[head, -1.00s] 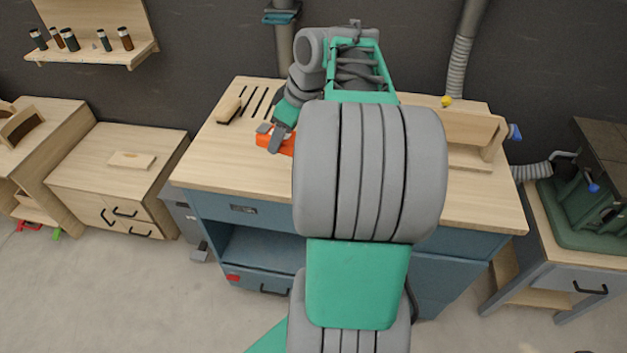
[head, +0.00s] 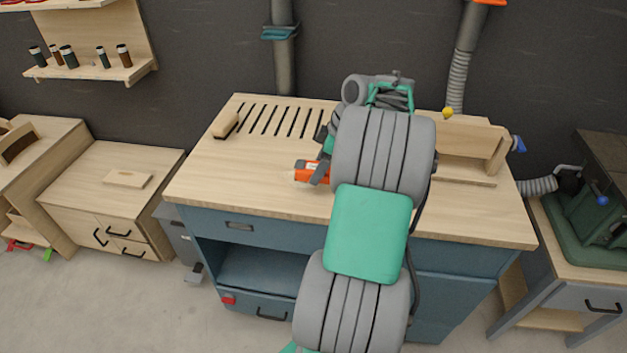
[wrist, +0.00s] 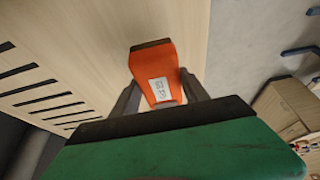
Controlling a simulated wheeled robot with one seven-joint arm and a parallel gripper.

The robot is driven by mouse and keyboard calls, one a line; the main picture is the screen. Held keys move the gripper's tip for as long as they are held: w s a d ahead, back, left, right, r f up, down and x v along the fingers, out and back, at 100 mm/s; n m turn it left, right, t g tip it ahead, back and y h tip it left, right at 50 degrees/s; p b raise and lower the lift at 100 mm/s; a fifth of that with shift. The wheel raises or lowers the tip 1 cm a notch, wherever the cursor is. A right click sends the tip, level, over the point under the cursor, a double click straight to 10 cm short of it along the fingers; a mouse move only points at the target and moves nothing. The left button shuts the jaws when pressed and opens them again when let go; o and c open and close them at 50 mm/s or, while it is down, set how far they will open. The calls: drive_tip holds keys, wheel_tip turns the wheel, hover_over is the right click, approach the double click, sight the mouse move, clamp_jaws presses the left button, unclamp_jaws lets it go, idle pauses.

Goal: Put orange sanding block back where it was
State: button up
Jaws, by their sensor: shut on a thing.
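The orange sanding block (head: 312,171) is at the middle of the workbench top (head: 235,175) in the head view, left of my arm. In the wrist view the orange block (wrist: 160,78), with a white label and a dark end, sits between the two fingers of my gripper (wrist: 160,92). My gripper (head: 322,172) is shut on it. Whether the block touches the bench top or is held just above it I cannot tell. My arm hides part of the bench behind it.
Dark slots (head: 275,120) run along the back left of the bench, with a wooden block (head: 226,124) beside them. A wooden fence (head: 470,140) stands at the back right. The front left of the bench top is clear. A lower cabinet (head: 110,195) stands to the left.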

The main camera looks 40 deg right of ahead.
sight(314, 188)
drive_tip(key=x, duration=0.3)
drive_tip(key=d+x, duration=0.1)
drive_tip(key=shift+w+a+f, duration=0.15)
drive_tip(key=shift+w+f, duration=0.05)
drive_tip(key=shift+f, duration=0.55)
drive_tip(key=o, duration=1.2)
